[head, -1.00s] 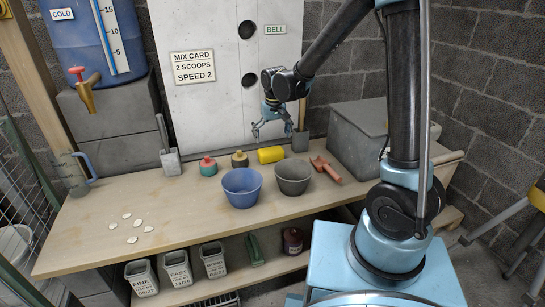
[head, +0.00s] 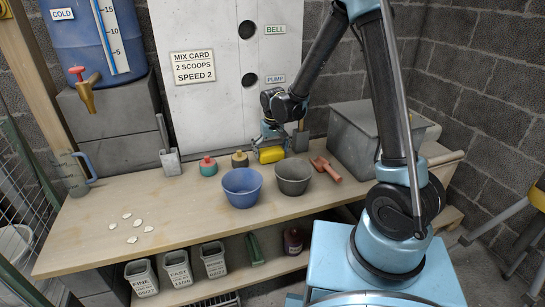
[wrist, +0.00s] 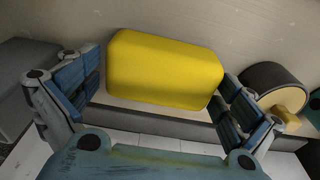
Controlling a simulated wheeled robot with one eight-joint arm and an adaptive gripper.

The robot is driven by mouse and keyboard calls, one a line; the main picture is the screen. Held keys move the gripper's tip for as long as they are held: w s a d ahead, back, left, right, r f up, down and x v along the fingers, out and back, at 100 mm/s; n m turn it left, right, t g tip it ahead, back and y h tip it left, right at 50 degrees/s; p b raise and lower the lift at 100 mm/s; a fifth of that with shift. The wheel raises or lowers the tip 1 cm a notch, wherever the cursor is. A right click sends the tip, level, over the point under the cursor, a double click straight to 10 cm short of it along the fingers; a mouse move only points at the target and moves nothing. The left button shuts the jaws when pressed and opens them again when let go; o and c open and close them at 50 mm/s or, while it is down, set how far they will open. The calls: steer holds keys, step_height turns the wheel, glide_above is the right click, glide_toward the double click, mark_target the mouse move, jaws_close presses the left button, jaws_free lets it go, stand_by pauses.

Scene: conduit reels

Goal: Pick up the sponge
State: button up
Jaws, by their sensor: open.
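The sponge (head: 271,155) is a yellow block lying on the wooden bench near the back, behind the bowls. In the wrist view the sponge (wrist: 165,70) fills the middle, between the two blue fingers. My gripper (head: 269,150) is lowered over it, and its open fingers (wrist: 160,95) stand on either side of the block. The right finger is close to the sponge's end; I cannot tell whether it touches. In the head view the gripper hides the sponge's upper part.
A blue bowl (head: 242,188) and a grey bowl (head: 292,178) stand in front of the sponge. A red scoop (head: 326,169) and grey bin (head: 358,135) are to the right.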

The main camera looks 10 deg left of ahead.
mark_target(271, 149)
steer(key=c, duration=0.7)
steer(key=shift+r, duration=0.1)
step_height(271, 149, up, 10)
steer(key=shift+f, duration=0.1)
stand_by(0.4)
steer(key=o, duration=0.4)
steer(key=c, duration=0.6)
steer(key=shift+o, duration=0.2)
